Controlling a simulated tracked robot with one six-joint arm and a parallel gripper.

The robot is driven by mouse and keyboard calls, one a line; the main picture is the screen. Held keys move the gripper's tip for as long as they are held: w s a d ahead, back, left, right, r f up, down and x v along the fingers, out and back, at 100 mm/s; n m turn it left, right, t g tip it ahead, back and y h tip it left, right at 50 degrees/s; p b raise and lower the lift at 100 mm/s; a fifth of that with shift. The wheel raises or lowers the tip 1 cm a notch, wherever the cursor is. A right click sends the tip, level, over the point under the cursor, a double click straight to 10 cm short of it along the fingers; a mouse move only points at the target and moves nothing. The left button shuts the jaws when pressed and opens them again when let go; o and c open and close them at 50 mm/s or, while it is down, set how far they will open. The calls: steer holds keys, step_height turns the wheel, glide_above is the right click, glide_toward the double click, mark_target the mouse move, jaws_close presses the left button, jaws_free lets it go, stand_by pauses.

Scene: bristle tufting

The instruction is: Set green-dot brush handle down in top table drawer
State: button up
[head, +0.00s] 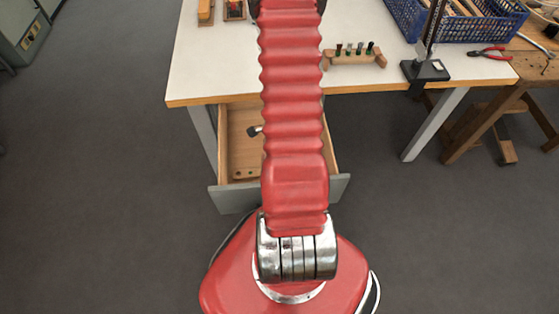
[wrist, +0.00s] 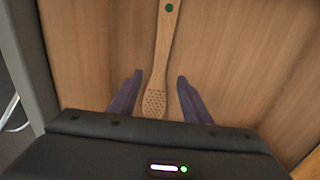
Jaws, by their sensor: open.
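The wooden brush handle (wrist: 164,45) with a green dot (wrist: 169,7) shows in the wrist view. It appears to lie on the wooden floor of the open drawer (wrist: 85,40), its perforated head toward my gripper. My gripper (wrist: 160,76) is open, with one dark finger on each side of the handle and a gap to both. In the head view the drawer (head: 228,198) is pulled out below the white table (head: 215,60).
On the table are a wooden block with several dark-topped pieces (head: 354,58), a dark stand (head: 425,70), a blue crate (head: 465,24) and red pliers (head: 490,52). A wooden bench (head: 535,70) stands at the right. The grey floor left of the drawer is clear.

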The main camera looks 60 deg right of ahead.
steer(key=shift+r, duration=2.05)
steer(key=w+a+r+n+t, duration=0.1)
steer(key=w+a+r+n, duration=0.25)
steer(key=r, duration=0.35)
steer(key=w+a+r+n+t+h, duration=0.1)
steer(key=w+a+r+n, duration=0.2)
steer(key=a+r+n, duration=0.3)
steer(key=w+a+r+n, duration=0.3)
steer(key=w+r+n, duration=0.1)
steer(key=r, duration=0.4)
steer(key=s+a+r+n+t, duration=0.1)
steer(key=s+a+r+n, duration=0.2)
steer(key=a+r+n, duration=0.4)
steer(key=s+a+r+n+t+y, duration=0.1)
steer(key=s+a+r+n+t, duration=0.1)
steer(key=a+r+n, duration=0.5)
steer(key=s+a+r, duration=0.1)
steer(key=a+r, duration=0.1)
steer(key=a, duration=0.1)
steer(key=shift+s+a+r+t, duration=0.15)
steer(key=shift+s+t, duration=0.15)
steer(key=shift+s, duration=0.1)
